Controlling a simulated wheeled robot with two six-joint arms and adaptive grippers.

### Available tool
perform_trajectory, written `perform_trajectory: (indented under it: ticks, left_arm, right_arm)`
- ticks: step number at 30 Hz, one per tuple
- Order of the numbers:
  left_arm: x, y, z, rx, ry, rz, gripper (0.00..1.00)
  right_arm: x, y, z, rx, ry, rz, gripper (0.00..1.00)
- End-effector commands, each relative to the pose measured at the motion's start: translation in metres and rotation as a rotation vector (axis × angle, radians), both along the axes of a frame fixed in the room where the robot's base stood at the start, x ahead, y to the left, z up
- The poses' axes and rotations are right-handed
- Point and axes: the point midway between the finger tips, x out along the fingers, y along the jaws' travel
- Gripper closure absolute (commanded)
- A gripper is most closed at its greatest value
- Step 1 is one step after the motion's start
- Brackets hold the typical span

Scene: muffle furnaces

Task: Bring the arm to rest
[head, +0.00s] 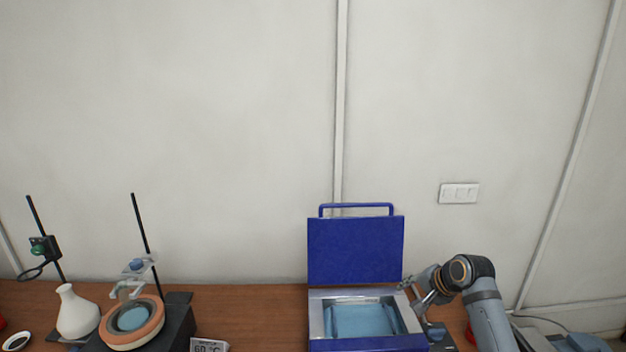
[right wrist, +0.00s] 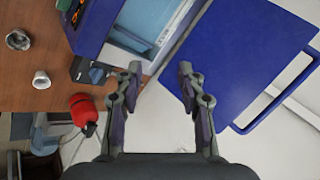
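My right gripper (head: 422,290) is at the right side of a blue box furnace, beside its raised lid. In the right wrist view the same gripper (right wrist: 160,85) has its two fingers spread apart with nothing between them. The furnace lid (head: 356,250) stands upright with its handle at the top; it also shows in the right wrist view (right wrist: 235,60). The furnace body (head: 316,318) is open on top and shows a light-blue interior. My left gripper is not in view.
A white flask (head: 77,312) and a ring stand (head: 143,235) with an orange-rimmed bowl (head: 108,338) stand on the wooden table (head: 250,300) at left. A display (head: 209,345) sits at the front. A red bottle (right wrist: 83,108) and a white cup (right wrist: 41,80) lie near the furnace.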

Motion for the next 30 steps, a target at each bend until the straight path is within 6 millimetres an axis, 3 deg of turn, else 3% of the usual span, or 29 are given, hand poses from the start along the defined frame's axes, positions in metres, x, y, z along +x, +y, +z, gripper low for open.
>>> perform_trajectory:
  ticks: [3, 6, 9, 15, 26, 30]
  left_arm:
    - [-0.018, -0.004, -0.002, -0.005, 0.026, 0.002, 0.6]
    - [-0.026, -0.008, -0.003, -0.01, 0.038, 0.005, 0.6]
    - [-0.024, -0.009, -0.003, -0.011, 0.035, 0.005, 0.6]
    - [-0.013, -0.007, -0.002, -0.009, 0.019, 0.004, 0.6]
    - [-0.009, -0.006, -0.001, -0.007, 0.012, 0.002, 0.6]
    - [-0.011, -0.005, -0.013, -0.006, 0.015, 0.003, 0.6]
  right_arm:
    - [-0.058, 0.014, -0.06, -0.16, 0.028, 0.148, 0.61]
    - [-0.122, 0.023, -0.102, -0.314, 0.049, 0.302, 0.61]
    - [-0.174, 0.027, -0.123, -0.427, 0.069, 0.425, 0.61]
    - [-0.248, 0.027, -0.137, -0.568, 0.102, 0.59, 0.61]
    - [-0.344, 0.021, -0.129, -0.727, 0.167, 0.8, 0.61]
    - [-0.333, 0.017, -0.176, -0.722, 0.181, 0.802, 0.61]
